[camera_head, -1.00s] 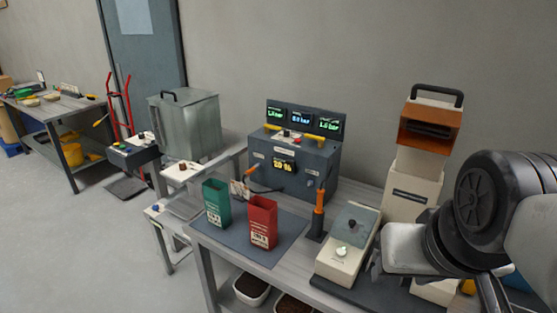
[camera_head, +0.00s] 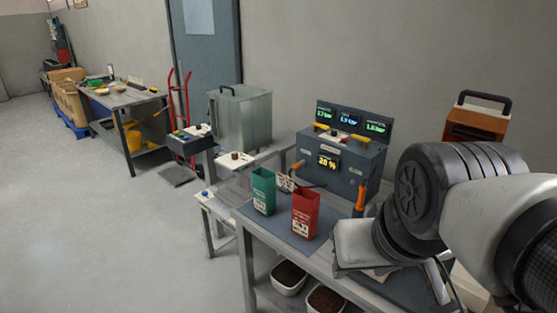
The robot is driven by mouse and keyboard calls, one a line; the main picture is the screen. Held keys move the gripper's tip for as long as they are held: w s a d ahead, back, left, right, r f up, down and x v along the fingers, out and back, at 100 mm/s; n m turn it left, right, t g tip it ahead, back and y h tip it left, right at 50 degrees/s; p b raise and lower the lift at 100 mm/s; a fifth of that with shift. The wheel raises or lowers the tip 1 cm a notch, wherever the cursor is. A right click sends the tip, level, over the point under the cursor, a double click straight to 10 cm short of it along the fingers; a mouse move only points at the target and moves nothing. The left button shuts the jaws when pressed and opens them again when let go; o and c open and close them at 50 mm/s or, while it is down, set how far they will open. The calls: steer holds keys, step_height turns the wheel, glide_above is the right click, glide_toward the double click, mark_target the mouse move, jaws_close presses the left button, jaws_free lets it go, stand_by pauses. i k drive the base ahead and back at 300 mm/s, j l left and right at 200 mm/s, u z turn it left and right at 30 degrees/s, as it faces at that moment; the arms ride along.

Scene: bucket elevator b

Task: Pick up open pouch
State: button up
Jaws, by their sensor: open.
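A green open-topped pouch (camera_head: 264,192) stands upright on a dark mat (camera_head: 325,213) on the workbench. A red open-topped pouch (camera_head: 305,213) stands upright to its right and nearer the bench's front edge. I cannot tell which one is meant by the open pouch. My arm fills the right of the view, and the grey part at its end reaches over the bench to the right of the red pouch. My gripper's fingertips (camera_head: 350,268) are hard to make out; nothing shows held there, and both pouches stand apart from it.
A dark control box (camera_head: 345,165) with lit displays stands behind the pouches. An orange-handled tool (camera_head: 360,200) stands right of the red pouch. A metal bin (camera_head: 240,118) is at the back left. White tubs (camera_head: 288,278) sit on the lower shelf. The floor at left is clear.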

mark_target(305, 202)
steer(key=i+j+z, duration=0.15)
steer(key=z, duration=1.8)
steer(key=k+j, duration=0.1)
steer(key=j, duration=1.7)
